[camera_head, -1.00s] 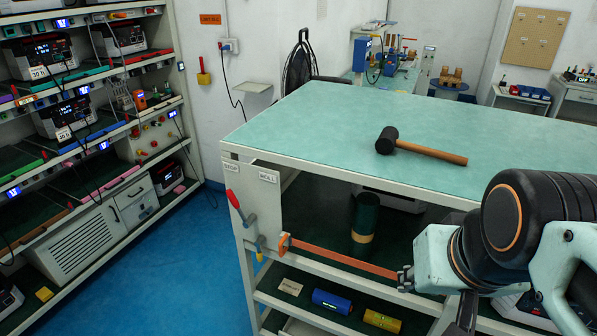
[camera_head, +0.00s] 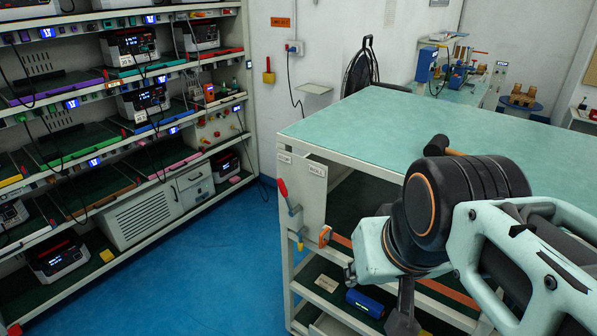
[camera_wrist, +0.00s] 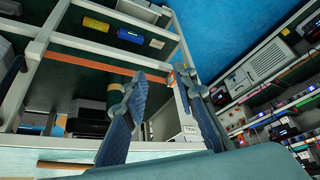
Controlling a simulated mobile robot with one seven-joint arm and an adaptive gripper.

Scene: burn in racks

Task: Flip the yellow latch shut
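The yellow latch (camera_head: 300,240) is a small fitting low on the bench's front corner post, below a red-handled lever (camera_head: 285,190). It is too small in the head view to tell its exact position. I cannot pick it out in the wrist view, where a finger covers part of the post. My gripper (camera_wrist: 162,78) is open and empty, with its two blue-grey fingers apart in front of the bench's corner area. An orange bar (camera_wrist: 105,63) crosses beyond the fingers. In the head view my arm hides most of the gripper.
The green-topped bench (camera_head: 350,120) carries a black-headed mallet (camera_head: 437,145), partly behind my arm. A blue cylinder (camera_head: 365,303) lies on its lower shelf, and a yellow cylinder (camera_wrist: 131,35) shows there too. A rack of devices (camera_head: 115,190) stands left. Blue floor between is clear.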

